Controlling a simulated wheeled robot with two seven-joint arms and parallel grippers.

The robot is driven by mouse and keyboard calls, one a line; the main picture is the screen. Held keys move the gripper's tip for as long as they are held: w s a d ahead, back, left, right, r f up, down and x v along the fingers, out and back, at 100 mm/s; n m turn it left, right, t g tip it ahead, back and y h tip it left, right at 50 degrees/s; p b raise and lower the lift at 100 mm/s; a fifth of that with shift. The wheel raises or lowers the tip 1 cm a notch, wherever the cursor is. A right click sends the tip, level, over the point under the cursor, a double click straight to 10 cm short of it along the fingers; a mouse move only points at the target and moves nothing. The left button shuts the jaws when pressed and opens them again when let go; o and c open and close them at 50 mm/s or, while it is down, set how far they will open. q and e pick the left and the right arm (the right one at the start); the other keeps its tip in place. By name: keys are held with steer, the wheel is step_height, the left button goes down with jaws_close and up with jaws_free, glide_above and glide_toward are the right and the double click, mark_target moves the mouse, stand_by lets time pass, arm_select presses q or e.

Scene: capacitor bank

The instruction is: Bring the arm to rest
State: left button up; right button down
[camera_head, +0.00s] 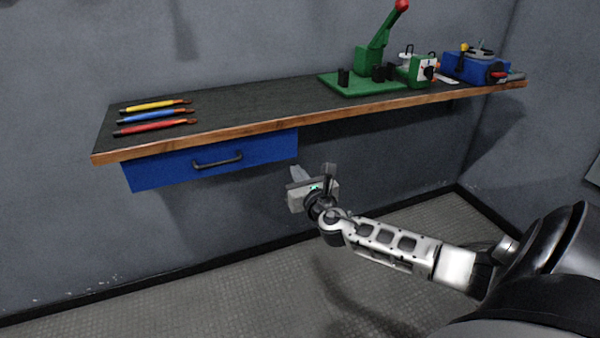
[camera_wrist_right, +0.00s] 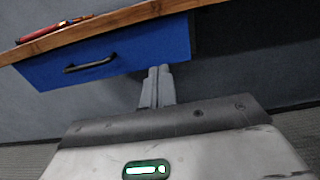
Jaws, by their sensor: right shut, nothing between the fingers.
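My right gripper (camera_head: 312,172) is in front of the workbench and below its front edge, to the right of the blue drawer. In the right wrist view its two fingers (camera_wrist_right: 157,85) are together with nothing between them, pointing towards the lower right part of the drawer. My right arm (camera_head: 395,242) reaches in from the lower right of the head view. My left gripper does not show. The blue drawer (camera_head: 160,171) under the bench looks closed and has a dark handle (camera_head: 217,161); the drawer also shows in the right wrist view (camera_wrist_right: 150,42).
The dark workbench (camera_head: 240,98) has a wooden front edge. Yellow, blue and red tools (camera_head: 155,116) lie at its left end. A green lever press (camera_head: 370,62) and a blue device (camera_head: 468,66) stand at the right. The floor (camera_head: 200,295) below is clear.

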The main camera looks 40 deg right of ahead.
steer(key=shift+s+a, duration=0.15)
steer(key=shift+s, duration=0.15)
steer(key=s+a+f+m+g+y, duration=0.4)
steer(key=s+a+f+m, duration=0.7)
steer(key=a, duration=0.4)
steer(key=s+a+m+g+y, duration=0.1)
steer(key=s+a+m+y, duration=0.1)
steer(key=s+a+m, duration=0.4)
steer(key=s+a+m+g+y, duration=0.1)
steer(key=s+a+m+y, duration=0.2)
steer(key=s+a+m, duration=0.3)
steer(key=a+m, duration=0.3)
steer(key=m, duration=0.4)
steer(key=shift+f, duration=0.25)
steer(key=shift+a, duration=0.1)
